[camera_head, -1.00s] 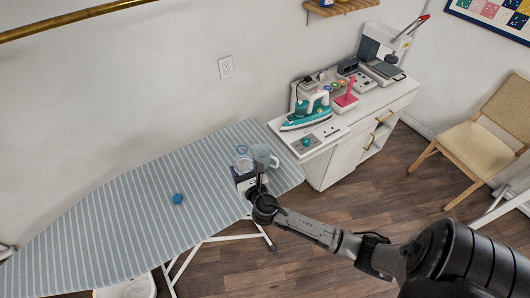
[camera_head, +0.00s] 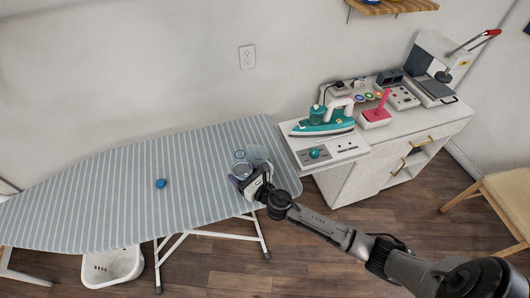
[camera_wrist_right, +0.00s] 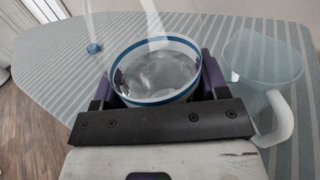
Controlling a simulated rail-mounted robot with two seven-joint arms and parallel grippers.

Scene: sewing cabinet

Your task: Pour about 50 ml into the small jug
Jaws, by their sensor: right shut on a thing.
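My right gripper (camera_head: 246,178) is at the right end of the ironing board (camera_head: 120,165). In the right wrist view, its purple-padded fingers (camera_wrist_right: 160,85) are shut around a clear round vessel with a blue-banded rim (camera_wrist_right: 158,72). Its inside looks clear and shiny; I cannot tell the liquid level. A clear jug with a pale handle (camera_wrist_right: 265,75) stands upright to its right, close beside it. In the head view this jug (camera_head: 259,155) is behind the gripper, and the held vessel (camera_head: 242,169) is small and partly hidden. My left gripper is out of view.
A small blue object (camera_head: 160,183) lies on the board, away to the left. A white cabinet (camera_head: 345,180) stands to the right, with a teal iron (camera_head: 325,121) and several devices on top. A chair (camera_head: 505,205) is at far right. The board's left part is mostly clear.

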